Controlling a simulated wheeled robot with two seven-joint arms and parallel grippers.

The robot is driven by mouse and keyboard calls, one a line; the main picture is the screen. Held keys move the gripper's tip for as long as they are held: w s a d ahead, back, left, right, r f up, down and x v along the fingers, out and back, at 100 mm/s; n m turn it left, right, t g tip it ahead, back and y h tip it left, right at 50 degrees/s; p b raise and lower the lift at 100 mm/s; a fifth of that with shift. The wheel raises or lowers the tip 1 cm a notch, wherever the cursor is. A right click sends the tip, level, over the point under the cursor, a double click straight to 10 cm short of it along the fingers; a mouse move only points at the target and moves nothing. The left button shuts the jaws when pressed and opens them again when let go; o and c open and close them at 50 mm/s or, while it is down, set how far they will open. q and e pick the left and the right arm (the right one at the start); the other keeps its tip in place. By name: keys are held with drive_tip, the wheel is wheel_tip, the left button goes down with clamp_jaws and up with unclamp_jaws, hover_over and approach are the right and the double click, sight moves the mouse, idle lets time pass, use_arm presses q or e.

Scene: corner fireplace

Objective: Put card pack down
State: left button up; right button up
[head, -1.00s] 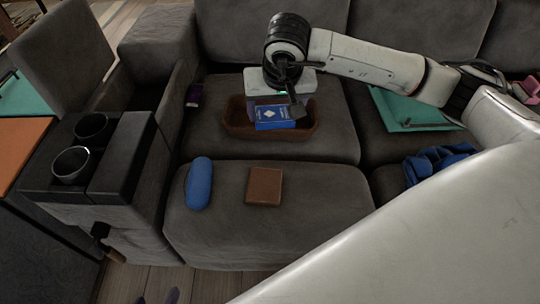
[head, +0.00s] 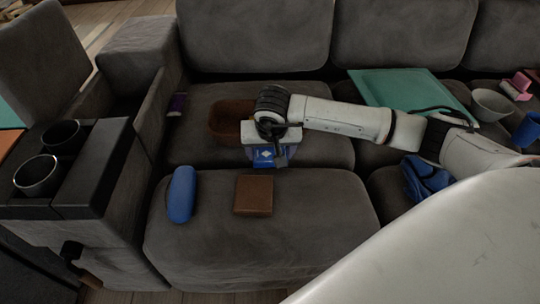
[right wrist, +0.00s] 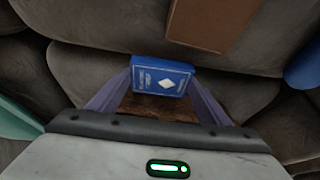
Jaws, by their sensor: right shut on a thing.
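The card pack is a small blue box with a white diamond; it shows in the head view (head: 264,159) and in the right wrist view (right wrist: 162,76). My right gripper (head: 268,160) is shut on it, with one finger on each side. It is over the front part of the sofa seat, in front of the brown basket (head: 226,117). I cannot tell whether the pack touches the cushion. My left gripper is not in view.
A brown square item (head: 253,195) and a blue case (head: 182,194) lie on the front cushion (head: 320,215). A purple item (head: 177,104) lies by the armrest. A teal board (head: 410,92), a bowl (head: 492,104) and blue cloth (head: 425,178) are to the right.

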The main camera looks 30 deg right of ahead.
drive_tip(key=shift+f, duration=0.3)
drive_tip(key=shift+f, duration=0.1)
drive_tip(key=shift+f, duration=0.15)
drive_tip(key=o, duration=1.2)
